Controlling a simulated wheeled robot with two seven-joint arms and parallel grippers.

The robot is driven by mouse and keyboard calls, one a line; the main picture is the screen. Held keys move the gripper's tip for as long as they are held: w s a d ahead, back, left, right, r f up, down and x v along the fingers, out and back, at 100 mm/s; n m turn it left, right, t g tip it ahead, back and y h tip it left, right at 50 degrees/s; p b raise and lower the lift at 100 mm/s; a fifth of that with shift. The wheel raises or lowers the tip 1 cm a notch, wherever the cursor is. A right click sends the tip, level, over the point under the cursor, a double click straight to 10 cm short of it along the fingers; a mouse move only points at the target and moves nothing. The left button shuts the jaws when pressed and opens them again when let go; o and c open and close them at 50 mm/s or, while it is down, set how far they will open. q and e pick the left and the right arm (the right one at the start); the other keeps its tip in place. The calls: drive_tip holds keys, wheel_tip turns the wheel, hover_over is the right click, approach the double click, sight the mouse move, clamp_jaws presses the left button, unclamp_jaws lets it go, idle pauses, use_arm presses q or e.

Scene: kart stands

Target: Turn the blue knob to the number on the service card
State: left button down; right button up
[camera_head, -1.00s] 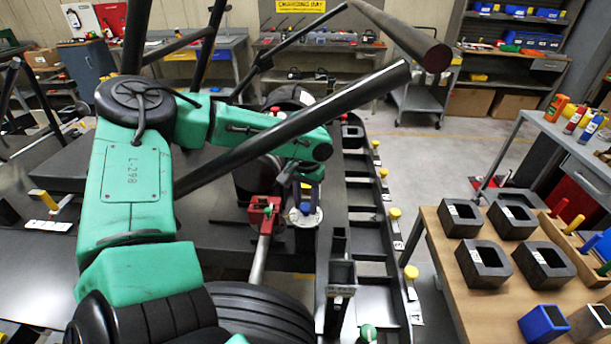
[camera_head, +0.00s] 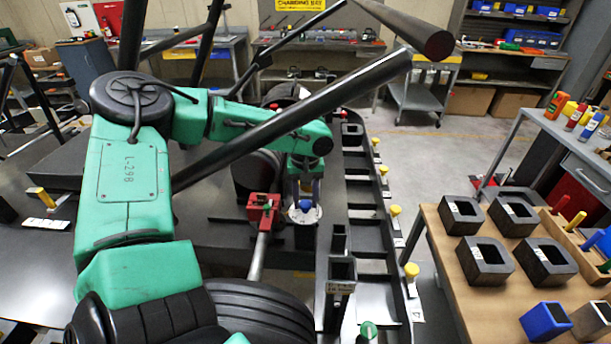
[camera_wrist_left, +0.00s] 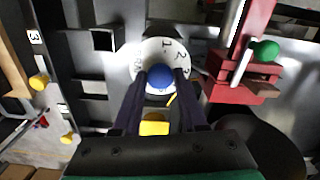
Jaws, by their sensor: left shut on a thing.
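The blue knob (camera_head: 305,206) stands on a round white dial (camera_head: 293,216) beside a red block. In the left wrist view the blue knob (camera_wrist_left: 159,76) sits between the fingers of my left gripper (camera_wrist_left: 160,83), which is shut on it. The dial (camera_wrist_left: 152,47) shows 1 and 2 clearly; other marks are partly hidden. A small yellow mark (camera_wrist_left: 171,100) shows near its lower rim. In the head view my left gripper (camera_head: 304,196) points down at the knob. A white card with a 3 (camera_wrist_left: 36,37) lies left; I cannot tell if it is the service card.
The red block (camera_head: 263,208) with a metal bar stands close left of the dial. Dark bars cross above my left arm. A rail with yellow knobs (camera_head: 395,211) runs on the right. A wooden table (camera_head: 447,252) holds dark square blocks.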

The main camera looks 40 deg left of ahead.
sight(305, 203)
use_arm(q)
drive_tip(key=shift+w+r, duration=0.1)
drive_tip(key=shift+r, duration=0.05)
drive_tip(key=c, duration=0.6)
unclamp_jaws()
drive_tip(key=shift+o, duration=0.8)
wheel_tip(305, 203, up, 14)
drive_tip(key=b, duration=0.1)
drive_tip(key=shift+r, duration=0.2)
drive_tip(key=shift+a, duration=0.1)
